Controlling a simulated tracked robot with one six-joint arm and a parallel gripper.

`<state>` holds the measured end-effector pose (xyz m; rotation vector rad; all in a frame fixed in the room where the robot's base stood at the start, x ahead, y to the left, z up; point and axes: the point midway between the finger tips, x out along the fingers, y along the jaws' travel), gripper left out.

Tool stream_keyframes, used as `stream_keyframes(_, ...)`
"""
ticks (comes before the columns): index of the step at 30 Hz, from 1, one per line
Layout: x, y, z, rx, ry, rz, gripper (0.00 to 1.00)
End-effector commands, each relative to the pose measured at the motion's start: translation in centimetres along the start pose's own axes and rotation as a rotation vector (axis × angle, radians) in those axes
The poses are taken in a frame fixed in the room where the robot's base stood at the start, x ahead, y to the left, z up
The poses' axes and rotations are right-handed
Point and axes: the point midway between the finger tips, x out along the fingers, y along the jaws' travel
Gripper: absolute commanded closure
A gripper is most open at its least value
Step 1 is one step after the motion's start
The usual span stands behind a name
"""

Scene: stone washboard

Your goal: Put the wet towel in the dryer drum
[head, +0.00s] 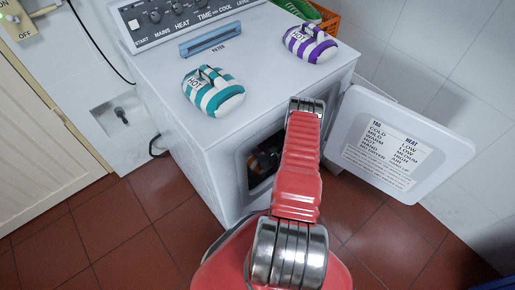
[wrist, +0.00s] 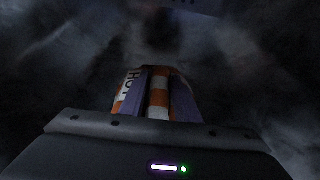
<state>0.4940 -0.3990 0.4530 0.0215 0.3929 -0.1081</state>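The white dryer (head: 240,95) stands with its door (head: 400,145) swung open to the right. My arm reaches down into its dark front opening (head: 262,168). In the wrist view, my gripper (wrist: 158,95) is inside the dim drum (wrist: 235,60). Its two purple fingers close on a strip of an orange-and-white striped towel (wrist: 132,92) marked HOT, and the strip fills the gap between them. The towel's lower part is hidden, so I cannot tell if it touches the drum. In the head view, the gripper is mostly hidden by the arm and the opening's edge.
On the dryer top sit a teal-striped bundle (head: 213,95) and a purple-striped bundle (head: 310,43), both marked HOT. An orange crate (head: 328,20) stands behind. The red tiled floor (head: 130,225) at left is clear.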

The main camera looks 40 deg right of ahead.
Motion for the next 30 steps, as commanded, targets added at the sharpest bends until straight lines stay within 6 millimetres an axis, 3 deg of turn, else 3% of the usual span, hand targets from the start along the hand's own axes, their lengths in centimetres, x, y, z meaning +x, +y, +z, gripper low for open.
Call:
stream_keyframes(4,0.0,0.0,0.0,0.0,0.0,0.0,0.61)
stream_keyframes(16,-0.5,-0.1,0.2,0.001,0.0,-0.001,0.61)
stream_keyframes(23,-3.5,-0.1,0.2,0.003,0.001,-0.003,0.61)
stream_keyframes(30,-7.7,-0.2,0.1,0.002,0.001,-0.003,0.61)
